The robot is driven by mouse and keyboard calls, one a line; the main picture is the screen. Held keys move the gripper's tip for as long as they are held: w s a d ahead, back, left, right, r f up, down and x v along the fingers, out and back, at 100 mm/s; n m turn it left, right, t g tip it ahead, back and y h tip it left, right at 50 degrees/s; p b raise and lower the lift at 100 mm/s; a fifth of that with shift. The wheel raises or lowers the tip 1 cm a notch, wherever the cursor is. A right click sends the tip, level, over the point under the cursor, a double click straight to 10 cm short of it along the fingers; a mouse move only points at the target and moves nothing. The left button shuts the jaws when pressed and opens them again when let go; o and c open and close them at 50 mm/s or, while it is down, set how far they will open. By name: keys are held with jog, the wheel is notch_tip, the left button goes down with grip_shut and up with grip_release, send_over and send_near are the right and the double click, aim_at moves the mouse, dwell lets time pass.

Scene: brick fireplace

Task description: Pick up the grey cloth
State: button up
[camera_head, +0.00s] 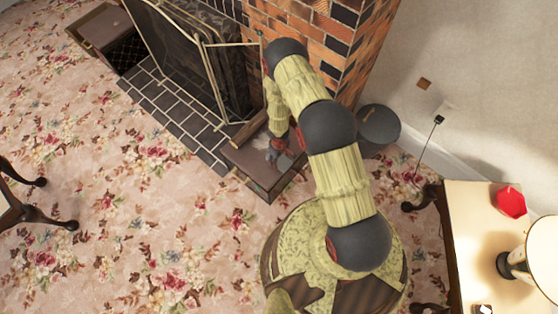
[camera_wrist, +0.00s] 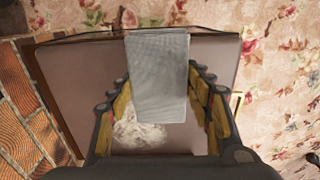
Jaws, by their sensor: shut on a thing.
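The grey cloth (camera_wrist: 159,75) shows in the wrist view as a flat, pale grey rectangle with a fine weave. It is between the fingers of my gripper (camera_wrist: 163,92), which is shut on it. The cloth hangs over a low, pinkish-brown box (camera_wrist: 75,75) with a dark rim. I cannot tell whether the cloth still touches the box. In the head view my arm reaches down to this box (camera_head: 262,184) beside the fireplace. The gripper (camera_head: 284,150) is small there and partly hidden by the arm, and the cloth is hard to make out.
A white, crumpled thing (camera_wrist: 139,132) lies on the box, close to the fingers. The brick fireplace (camera_head: 325,35) and its screen (camera_head: 195,60) stand close to my arm. A side table (camera_head: 480,240) with a red object (camera_head: 510,202) is at the right. Flowered carpet at the left is mostly free.

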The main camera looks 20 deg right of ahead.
jog(key=s+r, duration=0.2)
jog(key=r, duration=0.1)
jog(key=s+r+p, duration=0.1)
jog(key=s+r, duration=0.2)
jog(key=shift+s, duration=0.1)
jog(key=s+r+p, duration=0.1)
jog(key=s+r, duration=0.2)
jog(key=s, duration=0.5)
jog(key=shift+s+r, duration=0.2)
jog(key=shift+s, duration=0.1)
jog(key=o, duration=0.7)
jog(key=c, duration=0.5)
jog(key=shift+o, duration=0.2)
